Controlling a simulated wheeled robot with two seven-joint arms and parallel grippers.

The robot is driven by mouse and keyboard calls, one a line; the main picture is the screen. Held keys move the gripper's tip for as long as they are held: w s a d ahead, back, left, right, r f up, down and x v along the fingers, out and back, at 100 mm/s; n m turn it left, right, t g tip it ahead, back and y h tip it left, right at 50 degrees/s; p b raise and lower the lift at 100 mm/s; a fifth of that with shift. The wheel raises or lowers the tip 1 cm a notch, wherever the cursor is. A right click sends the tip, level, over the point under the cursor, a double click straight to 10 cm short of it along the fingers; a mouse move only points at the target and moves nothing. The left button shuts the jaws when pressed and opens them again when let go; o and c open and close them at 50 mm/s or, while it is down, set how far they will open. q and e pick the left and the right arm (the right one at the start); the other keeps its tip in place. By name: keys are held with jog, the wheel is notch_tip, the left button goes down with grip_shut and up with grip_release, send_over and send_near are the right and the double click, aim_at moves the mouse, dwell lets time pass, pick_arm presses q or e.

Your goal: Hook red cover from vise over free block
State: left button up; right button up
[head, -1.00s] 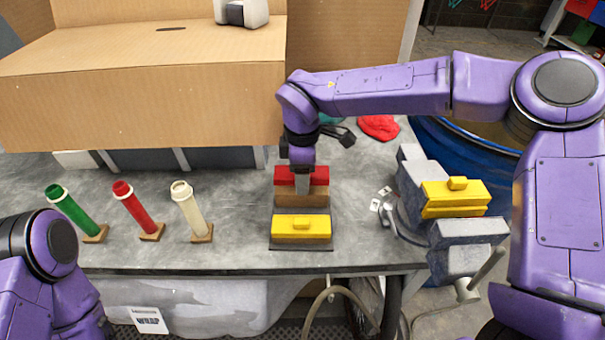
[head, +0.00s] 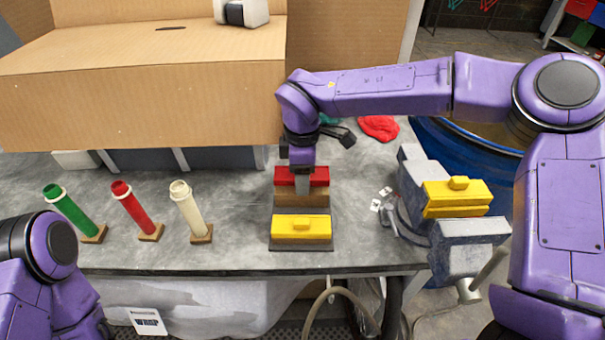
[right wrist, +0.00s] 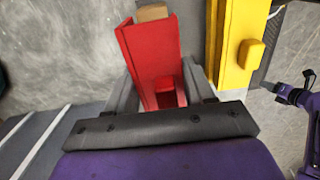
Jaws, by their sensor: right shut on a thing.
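The red cover (head: 318,176) is at the back of a dark base (head: 262,246) on the bench, over a brown block (head: 316,200). My right gripper (head: 304,181) is shut on the red cover from above. In the right wrist view the two grey fingers (right wrist: 163,88) stand either side of the cover's red knob, and the brown block's end (right wrist: 151,12) shows past the red cover (right wrist: 150,50). A yellow cover (head: 301,229) sits at the front of the base. The grey vise (head: 468,232) at right holds another yellow cover (head: 455,200). My left gripper is out of frame.
A green tube (head: 70,210), a red tube (head: 132,206) and a cream tube (head: 186,205) lean on small wooden feet at left. A large cardboard box (head: 140,105) stands behind. A red cloth (head: 379,128) lies at the back. Bare bench lies between cream tube and base.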

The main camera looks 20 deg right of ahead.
jog(key=shift+f+b, duration=1.9)
jog(key=shift+f, duration=0.25)
jog(key=shift+a+f, duration=0.1)
jog(key=shift+f, duration=0.05)
jog(key=o, duration=1.1)
jog(key=shift+o, duration=0.2)
notch_tip(320, 180, up, 9)
jog(key=p, duration=0.9)
jog(key=shift+f, duration=0.1)
